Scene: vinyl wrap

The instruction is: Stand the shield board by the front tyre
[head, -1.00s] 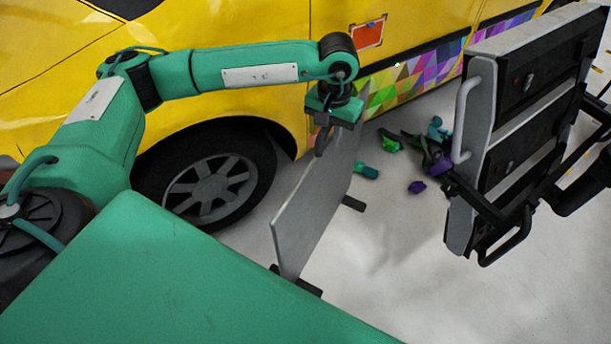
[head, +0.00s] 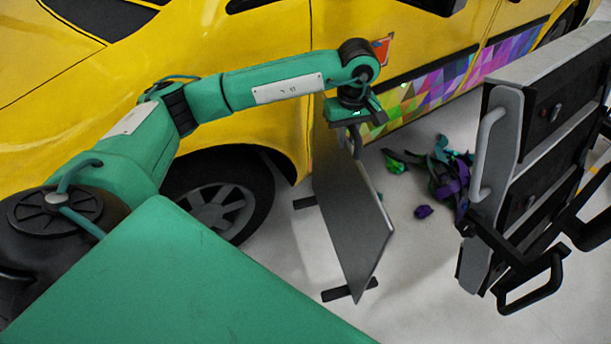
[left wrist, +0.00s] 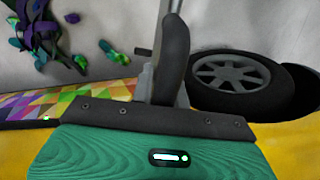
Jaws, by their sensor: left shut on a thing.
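The shield board (head: 345,215) is a thin grey upright panel with black feet, right of the front tyre (head: 263,205) in the head view and apart from it. I cannot tell whether its feet touch the floor. My left gripper (head: 355,128) is shut on the board's top edge. In the left wrist view the dark finger of my left gripper (left wrist: 172,60) hides most of the board, and the front tyre (left wrist: 240,104) shows to its right. The tyre sits in the yellow van's wheel arch, partly hidden by my own body in the head view. My right gripper is not in view.
The yellow van (head: 290,30) fills the back, with a coloured triangle pattern (head: 440,85) along its side. Several green and purple scraps (head: 447,175) lie on the floor. A grey and black cart (head: 535,150) stands at the right.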

